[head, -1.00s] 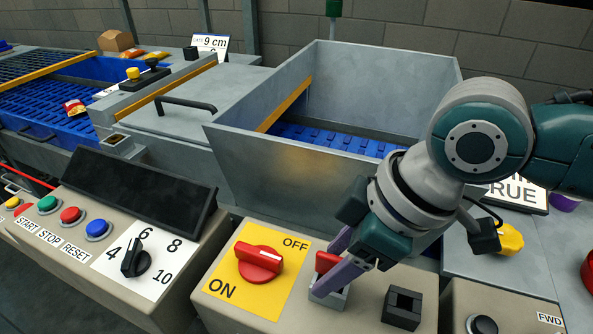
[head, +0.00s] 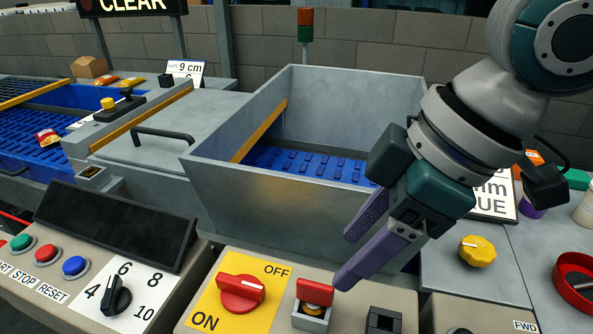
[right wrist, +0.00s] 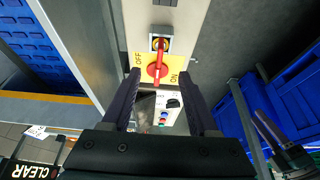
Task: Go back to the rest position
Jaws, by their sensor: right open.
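My right gripper (head: 355,250) is open and empty. It hangs above the control panel (head: 262,262), in front of the grey hopper. Its purple fingers also show in the right wrist view (right wrist: 160,98), spread apart with nothing between them. Below them is a small grey box with a raised red cover (head: 316,292) and a brass-coloured button under it; fingers and box look apart. The red rotary switch (head: 240,292) on its yellow OFF/ON plate stands left of that box.
The grey hopper (head: 230,200) with a blue belt inside stands behind the panel. A panel with a black dial (head: 115,297) and coloured buttons is at left. A yellow knob (head: 478,250) and a red ring-shaped part (head: 578,285) are at right. A red-green signal light (head: 305,22) stands behind.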

